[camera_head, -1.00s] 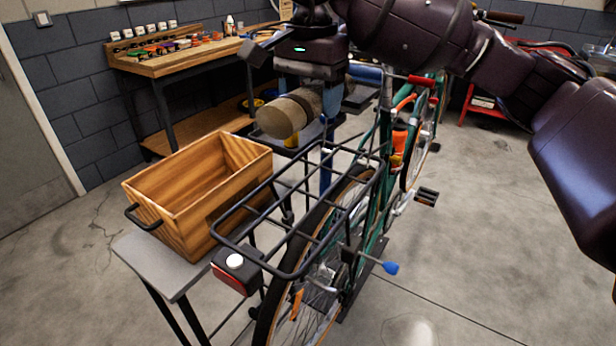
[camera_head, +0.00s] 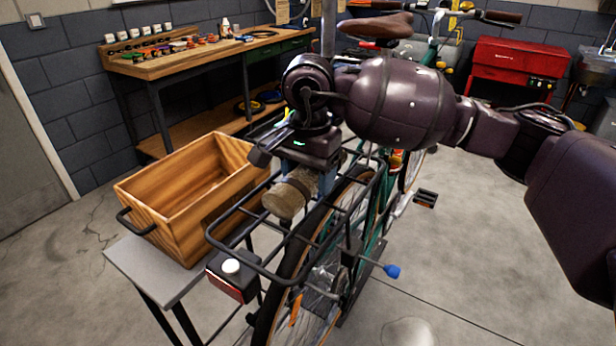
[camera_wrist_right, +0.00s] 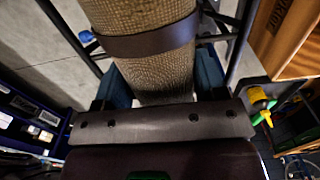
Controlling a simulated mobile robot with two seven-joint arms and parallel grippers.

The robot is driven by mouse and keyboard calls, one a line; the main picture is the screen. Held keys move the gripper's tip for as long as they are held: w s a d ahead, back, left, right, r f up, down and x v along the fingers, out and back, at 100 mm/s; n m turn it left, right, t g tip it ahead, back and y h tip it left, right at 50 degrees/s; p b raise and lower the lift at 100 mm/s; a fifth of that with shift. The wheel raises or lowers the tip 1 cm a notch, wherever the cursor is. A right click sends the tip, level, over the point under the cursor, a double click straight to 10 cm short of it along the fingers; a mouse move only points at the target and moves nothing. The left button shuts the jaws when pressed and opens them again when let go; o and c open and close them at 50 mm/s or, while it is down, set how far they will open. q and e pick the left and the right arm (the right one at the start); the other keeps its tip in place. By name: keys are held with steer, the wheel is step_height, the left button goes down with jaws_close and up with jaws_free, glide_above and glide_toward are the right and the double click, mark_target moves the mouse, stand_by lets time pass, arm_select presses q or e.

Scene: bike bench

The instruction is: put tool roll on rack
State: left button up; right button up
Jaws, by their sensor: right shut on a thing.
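The tool roll (camera_head: 288,196) is a tan woven cylinder with a dark strap. My right gripper (camera_head: 306,178) is shut on it, at the rear bicycle rack. In the right wrist view the roll (camera_wrist_right: 146,65) lies between the two fingers of the gripper (camera_wrist_right: 155,85). The black wire rack (camera_head: 262,268) sits over the rear wheel of the green bicycle. The roll is over the rack's left part. I cannot tell whether it touches the bars. My arm hides part of the rack's front end. My left gripper is not in view.
An open wooden crate (camera_head: 150,217) stands on a grey stand (camera_head: 150,270) just left of the rack. A red tail light (camera_head: 232,278) is at the rack's rear end. A workbench (camera_head: 180,62) with small items and a red cabinet (camera_head: 515,65) stand at the back. The right floor is clear.

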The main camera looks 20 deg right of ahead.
steer(key=shift+f, duration=0.2)
steer(key=shift+f, duration=0.2)
steer(key=o, duration=1.2)
steer(key=shift+o, duration=0.2)
step_height(320, 180, up, 12)
steer(key=shift+r+p, duration=0.2)
steer(key=shift+p, duration=0.35)
steer(key=shift+f, duration=0.1)
